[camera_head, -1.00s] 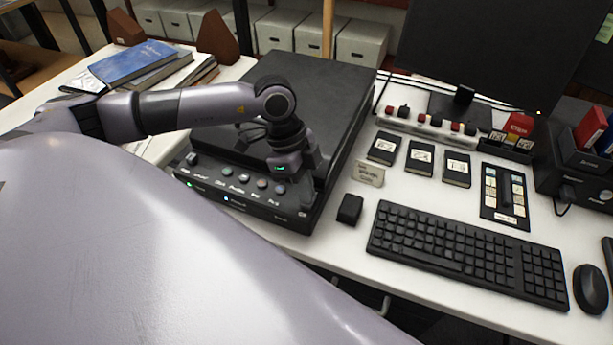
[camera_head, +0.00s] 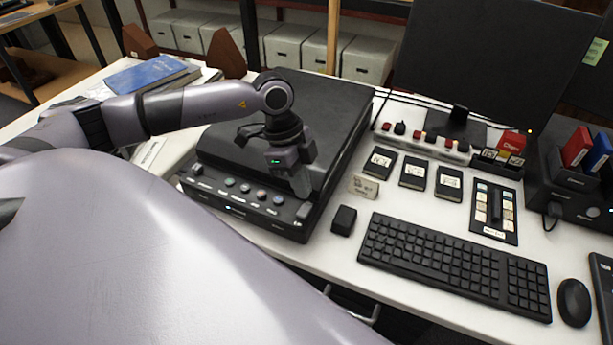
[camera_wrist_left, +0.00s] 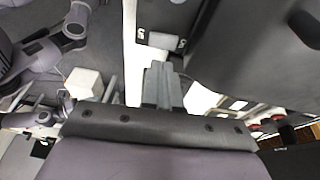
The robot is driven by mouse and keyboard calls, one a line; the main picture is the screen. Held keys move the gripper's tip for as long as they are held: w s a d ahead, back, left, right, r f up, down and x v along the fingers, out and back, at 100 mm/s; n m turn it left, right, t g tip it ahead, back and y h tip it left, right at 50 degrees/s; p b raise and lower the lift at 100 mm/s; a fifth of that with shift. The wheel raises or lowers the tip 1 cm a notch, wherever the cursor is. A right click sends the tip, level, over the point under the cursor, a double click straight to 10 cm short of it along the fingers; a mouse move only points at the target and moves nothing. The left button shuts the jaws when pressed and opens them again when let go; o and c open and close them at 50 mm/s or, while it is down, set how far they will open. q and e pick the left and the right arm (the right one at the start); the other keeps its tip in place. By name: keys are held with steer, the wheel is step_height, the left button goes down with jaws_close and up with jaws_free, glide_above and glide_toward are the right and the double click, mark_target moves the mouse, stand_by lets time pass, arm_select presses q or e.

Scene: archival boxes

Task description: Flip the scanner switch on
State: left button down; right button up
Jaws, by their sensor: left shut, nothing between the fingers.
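The scanner (camera_head: 300,100) is a wide black flat box on the white desk, with a front panel of round coloured buttons. A small light grey switch (camera_head: 304,211) sits at the panel's right end; its on or off position is too small to tell. In the left wrist view a pale rocker piece (camera_wrist_left: 163,40) shows on a dark panel beyond the fingers. My left gripper (camera_head: 302,191) is shut and empty, pointing down just above the panel's right end, close to the switch. It also shows in the left wrist view (camera_wrist_left: 162,88). My right gripper is not in view.
A small black block (camera_head: 343,220) and a label card (camera_head: 363,187) stand right of the scanner. A keyboard (camera_head: 455,262), a mouse (camera_head: 574,302) and a monitor (camera_head: 480,65) are further right. Books (camera_head: 150,73) lie at the left.

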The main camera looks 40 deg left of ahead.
arm_select(q)
steer(key=w+v, duration=0.1)
steer(key=v, duration=0.8)
steer(key=shift+w+a+r+b, duration=0.35)
